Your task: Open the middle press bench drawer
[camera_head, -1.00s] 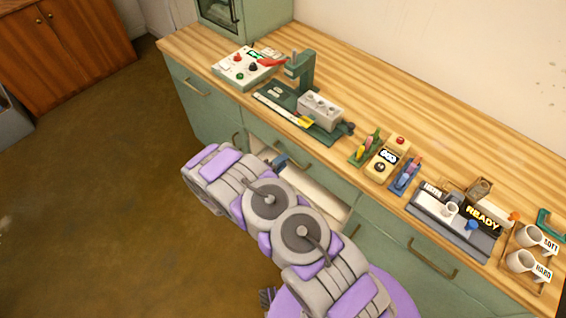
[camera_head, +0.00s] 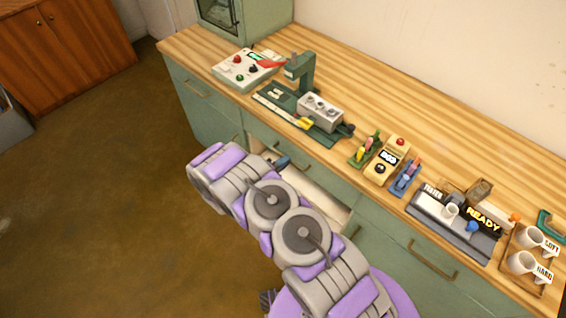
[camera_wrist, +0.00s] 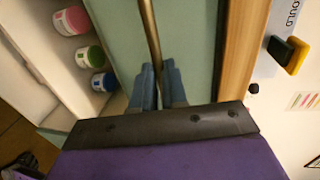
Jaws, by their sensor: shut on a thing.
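A drawer (camera_head: 325,196) in the middle of the green bench stands open, its pale interior partly hidden by my arm. In the wrist view its interior (camera_wrist: 40,60) holds a pink, a green and a blue jar. A green panel (camera_wrist: 195,45) with a long metal bar handle (camera_wrist: 149,30) lies between the open drawer and the wooden counter edge. My gripper (camera_wrist: 156,78) has its blue fingers shut on this bar handle. In the head view its blue fingertips (camera_head: 281,161) show just past my arm. I cannot tell how far this panel stands out from the bench.
The wooden counter (camera_head: 400,110) carries a press (camera_head: 305,100), a control box (camera_head: 243,68), a yellow meter (camera_head: 387,160), a READY device (camera_head: 455,225) and two mugs (camera_head: 530,250). Other drawers flank the middle. The floor (camera_head: 90,200) at left is clear.

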